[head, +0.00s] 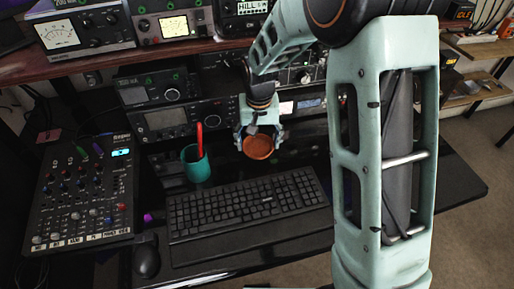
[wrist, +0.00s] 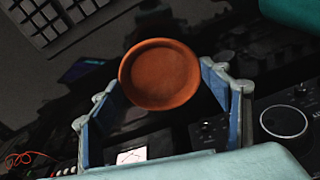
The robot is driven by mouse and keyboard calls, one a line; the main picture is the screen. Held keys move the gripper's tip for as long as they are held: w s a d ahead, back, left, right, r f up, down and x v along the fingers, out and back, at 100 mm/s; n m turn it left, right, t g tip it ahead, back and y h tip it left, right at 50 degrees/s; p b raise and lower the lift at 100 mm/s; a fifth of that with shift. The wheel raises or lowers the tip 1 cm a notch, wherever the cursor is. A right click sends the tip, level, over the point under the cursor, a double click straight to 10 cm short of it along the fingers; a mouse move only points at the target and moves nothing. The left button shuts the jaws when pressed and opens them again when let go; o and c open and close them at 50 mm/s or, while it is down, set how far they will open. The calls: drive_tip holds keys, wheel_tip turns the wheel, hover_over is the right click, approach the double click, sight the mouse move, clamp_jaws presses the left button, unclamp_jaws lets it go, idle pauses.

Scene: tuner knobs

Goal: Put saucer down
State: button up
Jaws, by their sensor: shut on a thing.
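The saucer (head: 258,147) is a small round terracotta-orange dish with a raised rim. My gripper (head: 259,133) is shut on it, and in the head view it is above the dark desk behind the keyboard. In the wrist view the saucer (wrist: 160,74) sits between the two blue-padded fingers of my gripper (wrist: 165,85), its hollow face toward the camera. I cannot tell how far the saucer is above the desk.
A teal cup (head: 196,165) with a red item stands left of my gripper. A black keyboard (head: 245,203) lies in front, with a mouse (head: 146,260) and mixer (head: 82,192) at left. Radio units (head: 167,120) stand behind. Dark desk right of the keyboard (head: 455,188) looks clear.

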sight(257, 147)
drive_tip(key=shift+w+a+f, duration=0.15)
drive_tip(key=shift+w+f, duration=0.15)
drive_tip(key=shift+f, duration=1.6)
drive_tip(key=shift+f+b, duration=0.2)
drive_tip(key=shift+b, duration=0.2)
drive_tip(key=o, duration=1.6)
drive_tip(key=shift+r, duration=0.15)
wheel_tip(257, 147, up, 12)
drive_tip(key=s+p, duration=0.1)
drive_tip(key=shift+s+p, duration=0.25)
drive_tip(key=shift+p, duration=0.1)
drive_tip(key=shift+r, duration=0.1)
